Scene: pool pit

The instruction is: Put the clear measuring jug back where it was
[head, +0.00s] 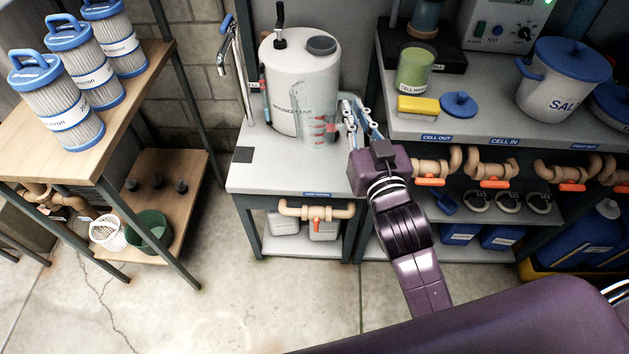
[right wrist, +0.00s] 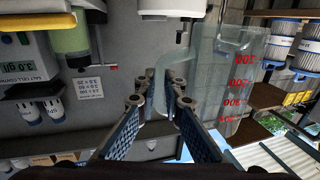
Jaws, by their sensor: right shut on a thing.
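The clear measuring jug (head: 318,131) with red markings shows in front of the white mixing tank (head: 285,85), over the small grey-topped bench (head: 275,172). I cannot tell whether its base touches the bench top. My right gripper (head: 350,115) comes from the right and is shut on the jug's handle. In the right wrist view the fingers (right wrist: 160,92) close around the handle of the jug (right wrist: 215,75), whose red numbers face the camera. My left gripper is not in view.
The bench's left front has bare room beside a dark square patch (head: 243,155). A grey worktop to the right holds a yellow sponge (head: 418,106), a green-filled cup (head: 415,68) and a salt tub (head: 560,85). Filter cartridges (head: 57,100) stand on the wooden shelf at left.

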